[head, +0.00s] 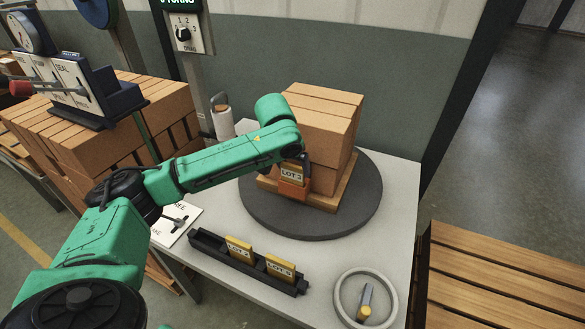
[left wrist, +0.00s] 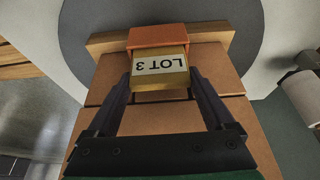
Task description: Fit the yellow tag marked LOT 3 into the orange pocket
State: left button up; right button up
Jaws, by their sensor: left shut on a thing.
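The yellow tag marked LOT 3 (head: 291,171) is between the fingers of my left gripper (head: 297,161), which is shut on it. The orange pocket (head: 291,190) is on the near side of the brick stack, just below the tag. In the left wrist view, the tag (left wrist: 160,72) appears upside down between the two dark fingers (left wrist: 160,86), with its far end at the mouth of the orange pocket (left wrist: 156,35). The tag lines up with the pocket and its lower end is hidden there; I cannot tell how deep it sits. My right gripper is out of view.
The brick stack (head: 318,128) stands on a wooden board on a dark round turntable (head: 262,217). A black rack (head: 209,241) with two yellow tags (head: 280,267) lies in front. A pale ring (head: 340,312) surrounds a small yellow-ended object. A slatted wooden surface (head: 490,285) is at right.

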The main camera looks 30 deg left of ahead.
pick_arm(q)
jog(key=shift+w+f, duration=0.1)
jog(key=shift+f, duration=0.15)
jog(key=o, duration=1.1)
jog(key=shift+f, duration=0.1)
jog(key=v, duration=1.2)
jog(key=shift+p, duration=0.3)
jog(key=shift+d, duration=0.1)
